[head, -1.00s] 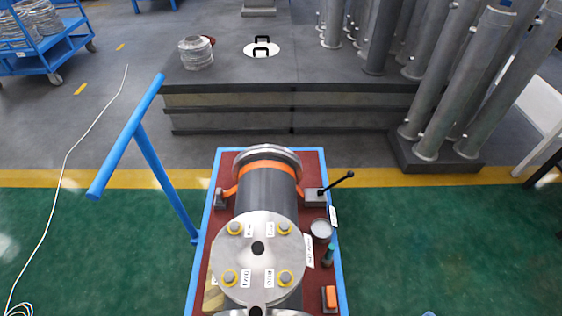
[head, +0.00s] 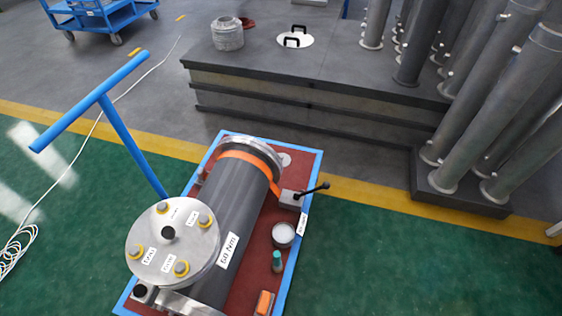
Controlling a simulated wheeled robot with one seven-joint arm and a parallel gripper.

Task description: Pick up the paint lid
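A small round tub (head: 284,235) with a pale, whitish top stands on the red top of the blue-edged cart, right of the dark flanged shell (head: 228,215). I cannot tell whether that pale top is the paint lid or the tub's contents. A flat pale grey disc (head: 285,160) lies near the cart's far right corner, partly hidden by the shell's end and strap; it may be a lid. A round metal flange plate (head: 150,250) with several yellow-ringed bolts is at the shell's near end. My gripper is not in view.
Beside the tub are a teal-topped bottle (head: 277,262), an orange block (head: 265,303) and a black lever (head: 312,190). A blue T-shaped handle (head: 120,130) rises at the cart's left. A grey slab (head: 300,75) and tall pipes (head: 490,100) stand beyond. Green floor (head: 400,270) is clear at right.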

